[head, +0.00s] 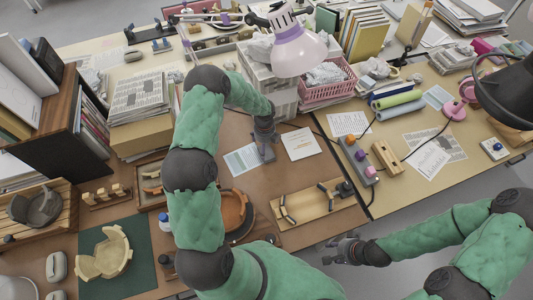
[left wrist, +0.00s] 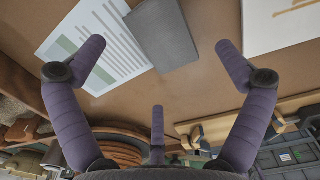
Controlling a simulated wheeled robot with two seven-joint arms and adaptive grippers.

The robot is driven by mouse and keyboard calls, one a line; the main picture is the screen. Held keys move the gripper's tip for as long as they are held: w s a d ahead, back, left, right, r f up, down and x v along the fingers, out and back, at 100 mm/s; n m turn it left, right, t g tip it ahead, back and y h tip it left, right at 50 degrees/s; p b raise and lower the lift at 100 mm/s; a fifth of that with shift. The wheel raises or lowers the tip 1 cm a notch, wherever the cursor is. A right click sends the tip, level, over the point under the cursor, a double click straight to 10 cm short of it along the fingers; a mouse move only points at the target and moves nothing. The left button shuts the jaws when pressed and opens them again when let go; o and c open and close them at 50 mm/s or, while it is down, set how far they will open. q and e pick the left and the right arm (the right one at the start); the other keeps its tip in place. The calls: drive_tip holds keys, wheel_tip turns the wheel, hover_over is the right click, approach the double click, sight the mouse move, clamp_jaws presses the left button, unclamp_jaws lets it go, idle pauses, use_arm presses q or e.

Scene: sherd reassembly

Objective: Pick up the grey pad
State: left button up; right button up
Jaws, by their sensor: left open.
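The grey pad (left wrist: 163,34) is a flat, dark grey rectangle on the brown desk top. It lies ahead of my left gripper (left wrist: 160,52) in the left wrist view, between a printed sheet and a pale card. The left gripper's purple fingers are spread wide, with nothing between them, and do not visibly touch the pad. In the head view my left gripper (head: 265,137) points down over the desk and hides most of the pad. My right gripper (head: 343,250) is low at the right, off the desk's front edge; its fingers are too small to read.
The printed sheet (head: 242,159) and pale card (head: 300,143) flank the spot. A wooden tray (head: 342,213) with sherds and a round orange-brown dish (head: 232,211) lie nearer the front. A white crate (head: 270,78) and pink basket (head: 328,90) stand behind.

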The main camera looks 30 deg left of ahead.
use_arm(q)
drive_tip(key=f, duration=0.5)
drive_tip(key=shift+a+b, duration=0.2)
drive_tip(key=shift+b, duration=0.15)
drive_tip(key=shift+r, duration=0.1)
drive_tip(key=c, duration=0.9)
drive_tip(key=shift+s, duration=0.1)
drive_tip(key=shift+c, duration=0.2)
drive_tip(key=shift+r, duration=0.55)
wheel_tip(320, 180, up, 2)
drive_tip(key=shift+r+p, duration=0.2)
drive_tip(key=shift+p, duration=0.15)
drive_tip(key=s+d+r+p, duration=0.1)
drive_tip(key=s+r, duration=0.8)
drive_tip(key=s, duration=0.5)
drive_tip(key=shift+d+r, duration=0.3)
drive_tip(key=shift+d, duration=0.05)
drive_tip(key=shift+o, duration=0.5)
drive_tip(key=shift+w, duration=0.1)
